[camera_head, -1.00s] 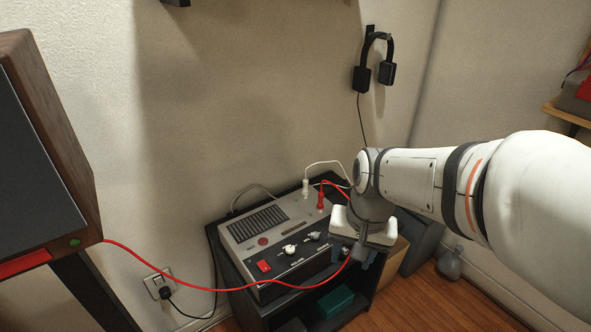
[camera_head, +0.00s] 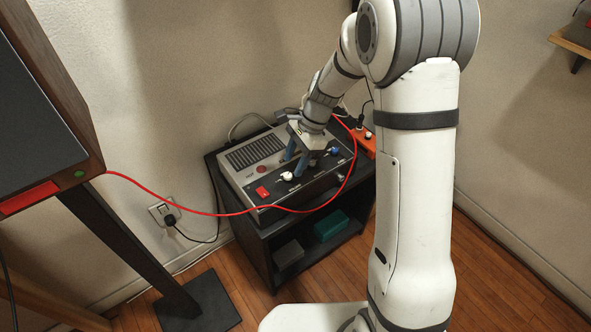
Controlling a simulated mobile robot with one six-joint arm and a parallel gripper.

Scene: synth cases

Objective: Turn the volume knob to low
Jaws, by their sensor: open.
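A grey audio unit (camera_head: 232,171) with a dark control strip sits on a black stand. The labels are too small to read, so I cannot tell which knob is volume. My gripper (camera_head: 293,167) points down over the strip with its blue-grey fingers apart and empty. The fingertips are close above or behind the white knob; contact cannot be told.
A red cable (camera_head: 228,214) runs from the wooden speaker cabinet (camera_head: 75,130) across the unit's front and up its right side. A red switch (camera_head: 262,192) is left of the knobs. An orange box (camera_head: 366,142) stands at the right. The stand's shelf (camera_head: 300,262) holds boxes.

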